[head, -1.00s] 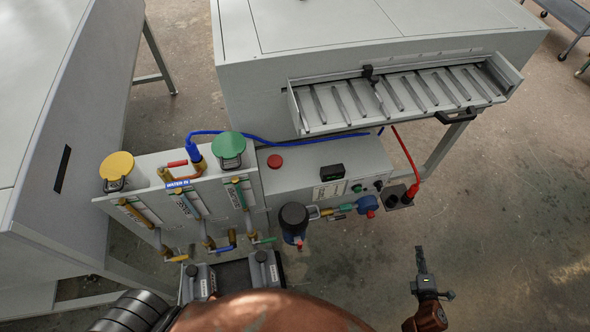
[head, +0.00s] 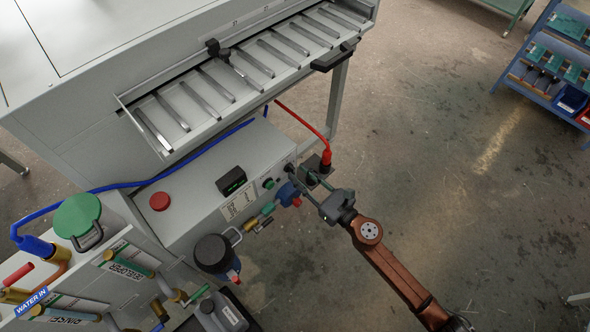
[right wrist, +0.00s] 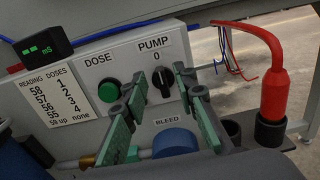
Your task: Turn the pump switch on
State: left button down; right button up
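The pump switch (right wrist: 162,82) is a black knob under the word PUMP on the grey control panel, its handle upright toward the 0 mark. It is small in the head view (head: 290,168). My right gripper (right wrist: 158,88) is open, its two green-padded fingers pointing at the panel, one on each side of the knob in the right wrist view. I cannot tell whether they touch it. In the head view my right gripper (head: 312,184) is at the panel's right end. My left gripper is not in view.
Left of the switch are the green DOSE button (right wrist: 112,91) and a small black meter (right wrist: 43,47). The red plug and cable (right wrist: 273,95) stand close on the right. A blue valve (right wrist: 174,142) sits below. Open floor lies to the right.

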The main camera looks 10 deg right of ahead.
aim_at(291, 169)
jog(key=shift+x, duration=1.25)
jog(key=shift+c, duration=0.6)
grip_shut()
